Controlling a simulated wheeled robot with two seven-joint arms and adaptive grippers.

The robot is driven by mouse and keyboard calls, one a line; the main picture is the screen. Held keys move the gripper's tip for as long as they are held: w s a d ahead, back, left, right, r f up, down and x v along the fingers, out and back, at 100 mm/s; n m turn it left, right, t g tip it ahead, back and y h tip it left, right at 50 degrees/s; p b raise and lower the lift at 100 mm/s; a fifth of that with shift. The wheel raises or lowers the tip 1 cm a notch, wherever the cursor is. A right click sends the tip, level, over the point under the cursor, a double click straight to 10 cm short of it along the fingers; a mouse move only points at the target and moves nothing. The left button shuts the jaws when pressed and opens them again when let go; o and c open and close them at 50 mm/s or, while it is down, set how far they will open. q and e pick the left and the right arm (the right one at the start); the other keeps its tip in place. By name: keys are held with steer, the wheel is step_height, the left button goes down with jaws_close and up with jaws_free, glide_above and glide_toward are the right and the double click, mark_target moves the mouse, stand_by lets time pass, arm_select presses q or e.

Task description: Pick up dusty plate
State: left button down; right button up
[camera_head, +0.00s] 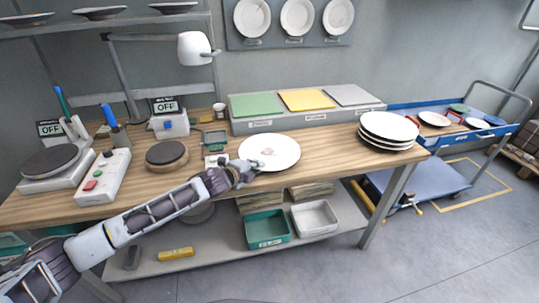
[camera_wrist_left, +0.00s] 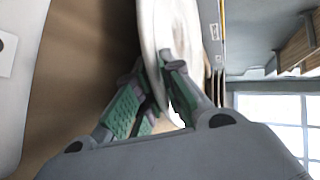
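The dusty plate (camera_head: 284,153) is white and round with a small grey smudge near its middle. It is at the front middle of the wooden table; I cannot tell if it rests on the top or is slightly raised. My left gripper (camera_head: 243,172) is at its front-left rim. In the left wrist view the plate (camera_wrist_left: 168,30) shows nearly edge-on, its rim between the two green-padded fingers of my left gripper (camera_wrist_left: 156,68). The fingers look closed on the rim. My right gripper is not in view.
A stack of white plates (camera_head: 388,128) stands at the table's right end. Behind the dusty plate is a grey stand with green, yellow and grey pads (camera_head: 306,100). Hot-plate-like discs (camera_head: 167,154) and a button box (camera_head: 103,176) are left. Bins (camera_head: 267,228) sit on the lower shelf.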

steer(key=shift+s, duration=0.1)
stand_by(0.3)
arm_select(q)
steer(key=shift+r, duration=0.15)
steer(key=shift+r, duration=0.45)
step_height(320, 180, up, 8)
steer(key=shift+w+f+p, duration=0.1)
steer(key=shift+f+p, duration=0.1)
steer(key=shift+p, duration=0.4)
steer(key=shift+r, duration=0.75)
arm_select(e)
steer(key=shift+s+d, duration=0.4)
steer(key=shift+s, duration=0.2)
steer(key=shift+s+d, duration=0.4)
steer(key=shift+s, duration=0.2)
